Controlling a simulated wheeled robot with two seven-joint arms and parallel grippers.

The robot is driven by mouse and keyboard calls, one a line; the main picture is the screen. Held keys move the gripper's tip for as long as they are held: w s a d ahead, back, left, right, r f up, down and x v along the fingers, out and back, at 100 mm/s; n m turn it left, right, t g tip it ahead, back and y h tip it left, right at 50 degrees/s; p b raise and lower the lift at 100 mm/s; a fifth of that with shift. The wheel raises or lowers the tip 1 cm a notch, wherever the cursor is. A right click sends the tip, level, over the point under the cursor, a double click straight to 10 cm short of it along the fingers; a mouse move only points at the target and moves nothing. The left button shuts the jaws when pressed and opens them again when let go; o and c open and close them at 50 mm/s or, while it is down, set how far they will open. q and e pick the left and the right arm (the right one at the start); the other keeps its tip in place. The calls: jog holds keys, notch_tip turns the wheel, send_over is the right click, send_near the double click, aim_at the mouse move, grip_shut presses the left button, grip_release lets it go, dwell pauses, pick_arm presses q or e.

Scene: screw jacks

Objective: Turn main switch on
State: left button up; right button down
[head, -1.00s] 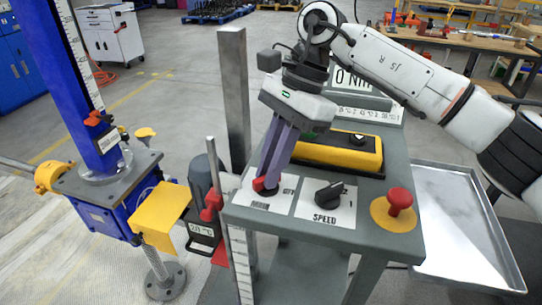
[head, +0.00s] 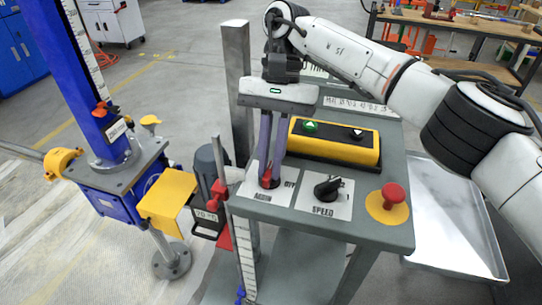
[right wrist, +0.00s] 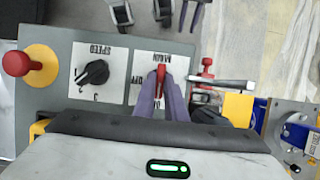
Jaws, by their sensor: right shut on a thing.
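The main switch (head: 268,181) is a red knob on a white label plate at the front left of the grey console (head: 372,227). My right gripper (head: 268,178) points down over it, its purple fingers closed around the knob. In the right wrist view the red knob (right wrist: 160,82) sits between the two fingers (right wrist: 161,98), and the plate around it reads MAIN. The fingers hide part of the knob and its lettering. My left gripper is not in the head view.
Right of the switch are a black SPEED knob (head: 328,188) and a red mushroom button (head: 392,196) on a yellow disc. A yellow box (head: 340,146) with a green button stands behind. A blue screw jack (head: 117,180) stands left; a metal tray (head: 452,225) lies right.

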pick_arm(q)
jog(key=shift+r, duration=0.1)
pick_arm(e)
jog(key=shift+r, duration=0.1)
dwell(0.3)
jog(key=c, duration=1.8)
grip_release()
